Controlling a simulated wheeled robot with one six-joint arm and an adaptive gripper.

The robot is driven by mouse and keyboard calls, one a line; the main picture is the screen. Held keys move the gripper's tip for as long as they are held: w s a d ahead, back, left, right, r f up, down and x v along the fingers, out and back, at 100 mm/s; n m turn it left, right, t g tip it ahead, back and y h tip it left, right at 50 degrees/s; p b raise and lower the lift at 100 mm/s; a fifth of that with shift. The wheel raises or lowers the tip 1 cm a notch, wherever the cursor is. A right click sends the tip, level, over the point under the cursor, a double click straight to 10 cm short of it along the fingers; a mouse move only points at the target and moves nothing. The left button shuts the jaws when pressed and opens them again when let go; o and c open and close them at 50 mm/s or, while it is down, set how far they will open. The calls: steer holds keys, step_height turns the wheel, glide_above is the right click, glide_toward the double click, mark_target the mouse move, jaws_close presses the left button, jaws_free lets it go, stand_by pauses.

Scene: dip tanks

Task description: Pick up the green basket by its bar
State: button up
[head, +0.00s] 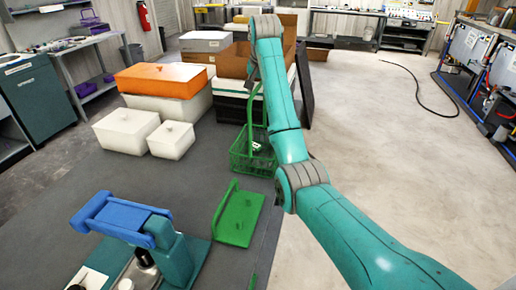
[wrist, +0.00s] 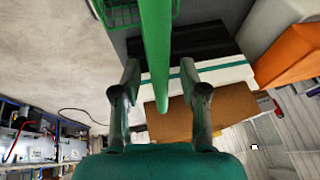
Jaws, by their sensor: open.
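In the wrist view the basket's mesh (wrist: 118,14) shows at the top edge. The bar (wrist: 156,35) comes down between the two fingers of my gripper (wrist: 159,68). The fingers are open, one on each side of the bar, with visible gaps. My gripper is mostly hidden in the head view.
Stacked boxes stand behind the basket, with an orange-topped bin (head: 160,80) and white tubs (head: 125,131) to the left. A green plate with a handle (head: 238,218) and a blue-and-teal device (head: 125,215) are at the front.

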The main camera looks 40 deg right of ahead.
jaws_close()
steer(key=shift+r, duration=0.2)
stand_by(0.3)
